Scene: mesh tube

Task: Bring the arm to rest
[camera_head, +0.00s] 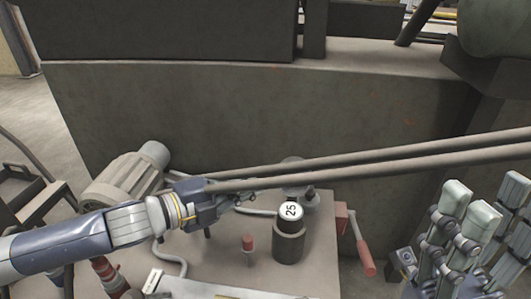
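My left arm reaches in from the left, and its gripper (240,198) hangs over the grey bench, pointing right. Its small fingers overlap the near end of two long brown rods, and I cannot tell whether they are shut or touch the rods. My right gripper (482,225) is raised at the lower right, close to the camera, with its fingers pointing up. They are spread apart with nothing visible between them.
A dark cylinder with a white cap marked 25 (289,228) stands on the bench (322,225). The two rods (400,158) run to the right edge. A motor (125,180) sits behind my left arm. A red-handled lever (364,258) sticks out at the bench's right side. A large grey wall (300,115) stands behind.

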